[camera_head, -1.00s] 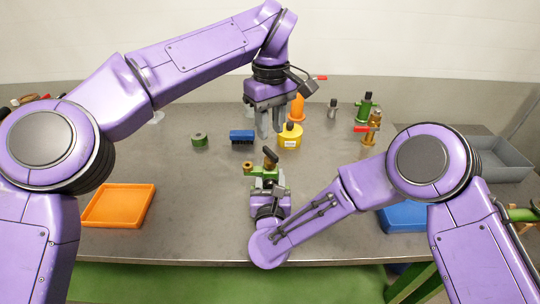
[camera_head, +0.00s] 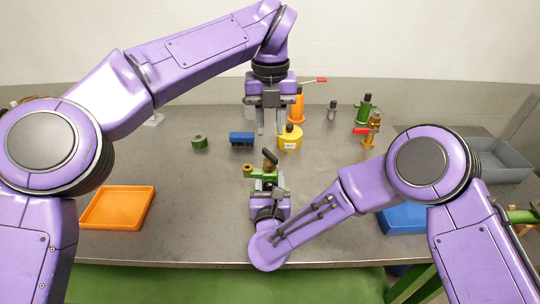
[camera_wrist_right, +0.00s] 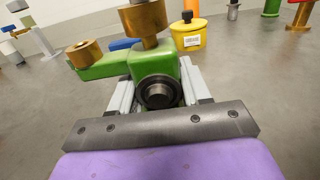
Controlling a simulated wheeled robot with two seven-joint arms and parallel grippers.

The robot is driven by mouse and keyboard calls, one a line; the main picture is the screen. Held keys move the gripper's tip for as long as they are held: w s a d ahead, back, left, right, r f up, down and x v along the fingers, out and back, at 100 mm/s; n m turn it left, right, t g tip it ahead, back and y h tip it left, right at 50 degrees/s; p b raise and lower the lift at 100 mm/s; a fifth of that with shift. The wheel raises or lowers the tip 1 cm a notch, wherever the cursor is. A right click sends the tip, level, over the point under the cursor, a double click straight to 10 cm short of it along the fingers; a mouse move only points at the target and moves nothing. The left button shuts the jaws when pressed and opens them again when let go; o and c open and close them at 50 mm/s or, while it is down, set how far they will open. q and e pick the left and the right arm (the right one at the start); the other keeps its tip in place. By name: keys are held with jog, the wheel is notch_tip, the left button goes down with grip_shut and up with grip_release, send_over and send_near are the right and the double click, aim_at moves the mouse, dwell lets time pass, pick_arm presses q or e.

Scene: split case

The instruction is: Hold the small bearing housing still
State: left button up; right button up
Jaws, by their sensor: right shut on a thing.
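The small bearing housing (camera_head: 262,174) is green, with a dark round bore and brass parts on top. In the right wrist view the housing (camera_wrist_right: 100,67) sits between my right gripper's fingers, its bore facing the camera. My right gripper (camera_head: 266,182) is shut on it, low over the front middle of the table. A dark piece stands tilted above the brass part in the head view. My left gripper (camera_head: 271,132) points down beyond the housing, its two fingers apart with nothing seen between them. Its fingertips are just left of the yellow pot.
Orange, green and brass parts stand at the back right. An orange tray (camera_head: 86,222) is at left; a blue tray (camera_head: 398,222) and grey bin (camera_head: 503,175) are at right.

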aim_at(270, 153)
pick_arm(q)
jog(key=n, duration=0.6)
jog(key=shift+n, duration=0.3)
jog(key=shift+f, duration=3.4)
grip_shut()
